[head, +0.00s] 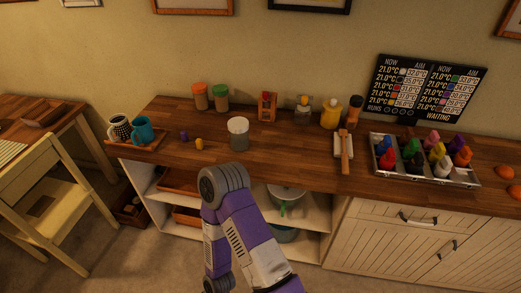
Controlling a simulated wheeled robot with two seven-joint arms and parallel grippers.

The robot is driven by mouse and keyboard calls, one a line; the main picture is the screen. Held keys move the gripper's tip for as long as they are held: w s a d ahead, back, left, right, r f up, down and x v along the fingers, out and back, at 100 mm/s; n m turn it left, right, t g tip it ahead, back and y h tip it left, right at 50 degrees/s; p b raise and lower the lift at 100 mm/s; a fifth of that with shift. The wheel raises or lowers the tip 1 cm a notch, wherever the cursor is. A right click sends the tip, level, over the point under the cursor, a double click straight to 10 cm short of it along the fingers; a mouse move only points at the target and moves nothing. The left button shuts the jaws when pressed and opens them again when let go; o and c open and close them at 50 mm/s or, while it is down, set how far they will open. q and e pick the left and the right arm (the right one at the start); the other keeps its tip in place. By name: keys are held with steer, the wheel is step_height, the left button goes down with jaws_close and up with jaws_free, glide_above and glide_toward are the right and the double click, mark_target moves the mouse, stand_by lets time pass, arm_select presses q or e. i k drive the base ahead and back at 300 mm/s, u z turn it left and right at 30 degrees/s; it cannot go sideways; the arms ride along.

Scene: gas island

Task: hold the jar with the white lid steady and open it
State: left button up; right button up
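The jar with the white lid (239,140) stands upright on the wooden counter, left of the middle of the head view. Its white lid (238,123) sits on top, and the body looks grey and see-through. One of my purple and grey arms reaches up from the bottom, with its rounded joint just below the jar in the picture. Neither gripper shows, and nothing is seen touching the jar.
Jars with an orange lid (200,98) and a green lid (220,99) stand behind. Two small pieces, purple (184,136) and yellow (199,144), lie left. Mugs sit on a tray (151,146).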

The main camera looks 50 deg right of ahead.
mark_target(240, 142)
steer(key=k, duration=0.1)
steer(key=z, duration=1.25)
